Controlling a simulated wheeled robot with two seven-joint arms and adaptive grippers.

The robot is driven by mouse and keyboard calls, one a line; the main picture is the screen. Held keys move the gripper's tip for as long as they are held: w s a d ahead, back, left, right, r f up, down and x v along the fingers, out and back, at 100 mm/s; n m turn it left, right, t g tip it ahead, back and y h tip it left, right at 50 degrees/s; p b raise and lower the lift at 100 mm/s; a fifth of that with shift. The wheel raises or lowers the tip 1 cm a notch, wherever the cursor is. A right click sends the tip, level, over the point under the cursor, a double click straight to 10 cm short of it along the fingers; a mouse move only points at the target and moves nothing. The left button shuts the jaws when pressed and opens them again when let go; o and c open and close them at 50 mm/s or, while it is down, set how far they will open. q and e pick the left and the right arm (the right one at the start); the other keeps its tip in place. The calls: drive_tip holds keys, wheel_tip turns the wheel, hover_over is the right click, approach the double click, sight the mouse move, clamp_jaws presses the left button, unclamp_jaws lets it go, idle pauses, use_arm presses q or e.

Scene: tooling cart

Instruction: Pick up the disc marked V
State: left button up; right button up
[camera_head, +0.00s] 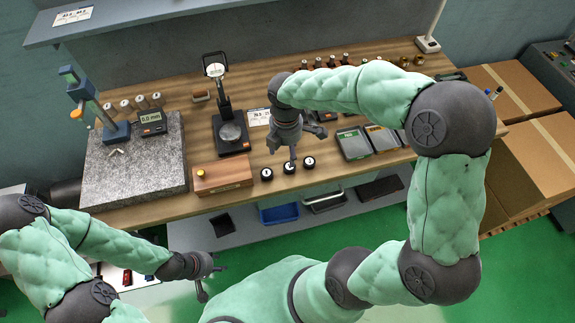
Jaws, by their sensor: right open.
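Three small black discs with pale tops stand in a row near the front edge of the wooden bench: a left disc (266,174), a middle disc (289,168) and a right disc (309,162). Their markings are too small to read, so I cannot tell which is marked V. My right gripper (291,151) is open and empty, pointing down just behind and above the row, closest to the middle disc. One finger reaches close to that disc's top; I cannot tell whether it touches. My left gripper (212,283) is open and empty, low in front of the bench.
A wooden box (222,177) stands left of the discs, with a black stand (231,134) behind it. A granite plate (133,168) with a gauge fills the bench's left. Grey-green cases (354,143) lie right of the discs. A lower shelf holds a blue bin (279,214).

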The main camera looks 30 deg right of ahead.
sight(289, 167)
wheel_tip(289, 167, down, 3)
drive_tip(key=shift+w+r, duration=0.1)
drive_tip(key=shift+r, duration=0.1)
drive_tip(key=shift+s+d+f+b, duration=0.1)
drive_tip(key=shift+f+b, duration=0.3)
drive_tip(key=shift+f, duration=0.5)
drive_tip(key=shift+s+d+f+b, duration=0.15)
drive_tip(key=shift+f+b, duration=0.3)
drive_tip(key=shift+f, duration=0.4)
drive_tip(key=shift+s+d+f+b, duration=0.1)
drive_tip(key=shift+f+b, duration=0.3)
drive_tip(key=shift+f, duration=0.5)
clamp_jaws()
